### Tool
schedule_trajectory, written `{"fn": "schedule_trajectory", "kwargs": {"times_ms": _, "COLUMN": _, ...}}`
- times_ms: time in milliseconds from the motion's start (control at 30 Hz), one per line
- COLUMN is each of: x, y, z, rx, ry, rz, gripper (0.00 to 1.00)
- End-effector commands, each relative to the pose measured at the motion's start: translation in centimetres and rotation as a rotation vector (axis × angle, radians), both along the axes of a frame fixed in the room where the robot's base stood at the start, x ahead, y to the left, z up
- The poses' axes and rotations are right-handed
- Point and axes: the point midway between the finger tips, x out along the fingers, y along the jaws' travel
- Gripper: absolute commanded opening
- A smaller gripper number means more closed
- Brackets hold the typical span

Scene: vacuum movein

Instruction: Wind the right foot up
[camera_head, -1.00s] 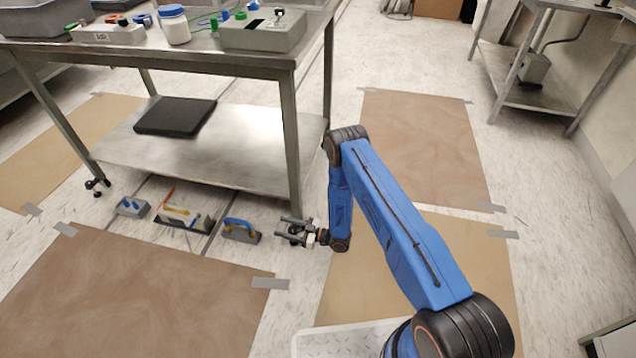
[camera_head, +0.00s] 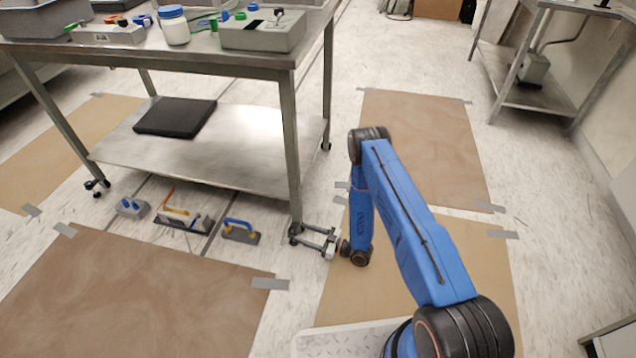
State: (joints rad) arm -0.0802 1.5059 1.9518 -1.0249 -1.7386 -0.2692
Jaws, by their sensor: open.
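The steel workbench (camera_head: 170,52) stands at the left. Its front right leg (camera_head: 291,150) comes down to the floor just left of my arm. The right foot (camera_head: 293,232), a small dark part, shows at the bottom of that leg, partly covered by my gripper. My gripper (camera_head: 306,237) is low near the floor, pointing left, its two fingers spread at or just beside the foot. I cannot tell whether they touch it. The front left foot (camera_head: 97,188) has a dark caster and stands clear.
Brown sheets (camera_head: 140,290) are taped to the floor. A second table (camera_head: 530,90) stands at the right.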

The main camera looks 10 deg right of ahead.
Motion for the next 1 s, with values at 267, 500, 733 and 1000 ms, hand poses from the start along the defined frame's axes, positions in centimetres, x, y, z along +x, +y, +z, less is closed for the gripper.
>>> {"fn": "schedule_trajectory", "kwargs": {"times_ms": 267, "x": -2.0, "y": -4.0, "z": 0.0, "rx": 0.0, "ry": 0.001, "rz": -0.003, "gripper": 0.53}}
{"fn": "schedule_trajectory", "kwargs": {"times_ms": 500, "x": -3.5, "y": -6.7, "z": 0.0, "rx": 0.0, "ry": 0.001, "rz": -0.002, "gripper": 0.53}}
{"fn": "schedule_trajectory", "kwargs": {"times_ms": 733, "x": -1.6, "y": -6.0, "z": 0.4, "rx": -0.085, "ry": 0.017, "rz": 0.005, "gripper": 0.53}}
{"fn": "schedule_trajectory", "kwargs": {"times_ms": 1000, "x": 1.3, "y": -5.4, "z": 1.1, "rx": -0.207, "ry": 0.05, "rz": -0.003, "gripper": 0.53}}
